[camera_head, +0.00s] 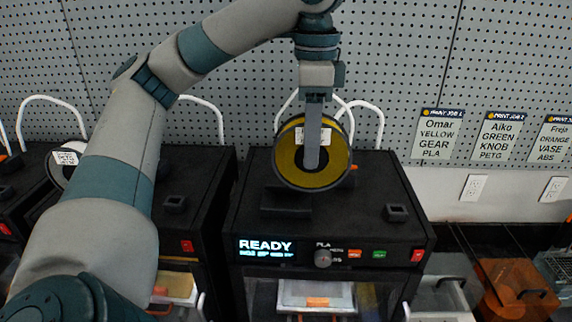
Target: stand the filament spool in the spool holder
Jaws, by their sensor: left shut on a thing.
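The filament spool (291,165) is yellow with a dark rim and a small white label. It is upright, its round face toward me, above the top of the middle printer. My left gripper (312,155) points straight down in front of the spool and is shut on it. The spool holder (286,205) is a dark block on the printer top, just below the spool's lower rim. Dark on dark, I cannot tell whether the spool touches it. My right gripper is not in view.
The black printer (330,222) shows READY on its front panel. Another printer with a white spool (66,158) stands at the left, partly behind my arm. White tubes (375,112) curve up behind the printers. An orange bin (518,290) stands at the lower right. A pegboard wall is behind.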

